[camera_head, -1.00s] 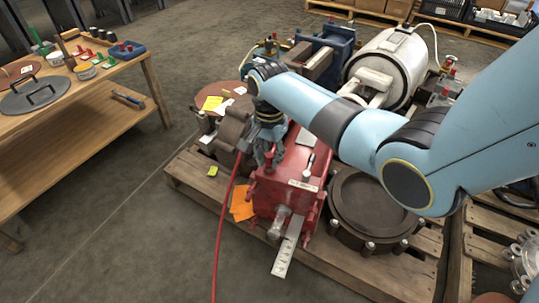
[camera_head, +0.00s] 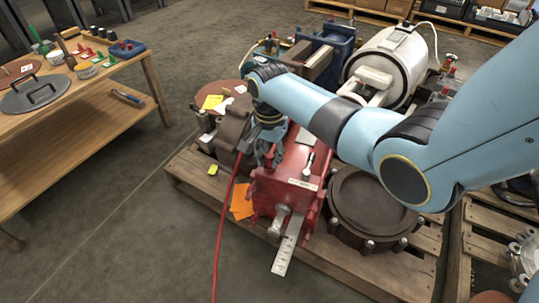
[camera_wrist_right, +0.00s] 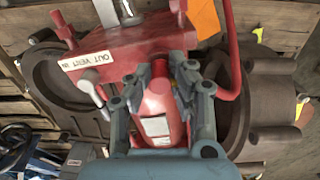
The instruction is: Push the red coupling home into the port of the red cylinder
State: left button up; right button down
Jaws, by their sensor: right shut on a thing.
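The red cylinder (camera_wrist_right: 155,105) is a rounded red body with a white label, seen between my right fingers in the right wrist view. It belongs to a red machine body (camera_head: 283,187) on the pallet. A red hose (camera_wrist_right: 231,55) bends in toward the right finger, where the red coupling is held. The fingers hide the coupling and port, so I cannot tell how deep it sits. My left gripper is out of view.
The red hose trails to the floor. A wooden bench (camera_head: 75,125) stands at the left; the floor between is clear.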

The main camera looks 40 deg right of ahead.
jog(key=shift+f, duration=0.25)
jog(key=c, duration=1.1)
grip_release()
jog(key=shift+r, duration=0.1)
notch_tip(320, 180, up, 12)
